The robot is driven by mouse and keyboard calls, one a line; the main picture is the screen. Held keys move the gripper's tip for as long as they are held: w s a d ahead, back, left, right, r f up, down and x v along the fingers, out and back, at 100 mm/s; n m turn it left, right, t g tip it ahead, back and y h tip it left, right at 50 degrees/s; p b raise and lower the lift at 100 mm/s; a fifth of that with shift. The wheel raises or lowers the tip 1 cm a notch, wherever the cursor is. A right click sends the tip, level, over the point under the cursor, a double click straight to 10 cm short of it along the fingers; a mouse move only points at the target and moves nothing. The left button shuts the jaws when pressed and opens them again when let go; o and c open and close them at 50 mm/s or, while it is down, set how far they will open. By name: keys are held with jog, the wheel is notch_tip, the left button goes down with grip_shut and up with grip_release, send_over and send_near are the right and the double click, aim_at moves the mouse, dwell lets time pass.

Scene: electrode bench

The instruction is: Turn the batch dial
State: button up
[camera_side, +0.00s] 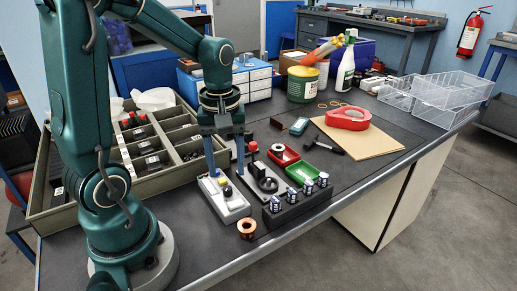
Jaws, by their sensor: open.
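My gripper (226,172) points down over the bench, its two blue fingers apart with nothing seen between them. The fingertips are just above or beside the far end of this box; contact cannot be told. To its right is a dark fixture (253,179) with a round black disc (268,184) and a red-topped lever (252,148). Any dial markings are too small to read.
A dark block with several small cylinders (300,203) stands at the front right. Behind it are a red tray (282,153) and a green tray (305,170). A copper-coloured spool (246,228) lies in front. A large compartment tray (75,215) fills the left.

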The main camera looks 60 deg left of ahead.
aim_at(227, 188)
jog(key=shift+s+a+f, duration=0.1)
jog(key=shift+f, duration=2.6)
grip_shut()
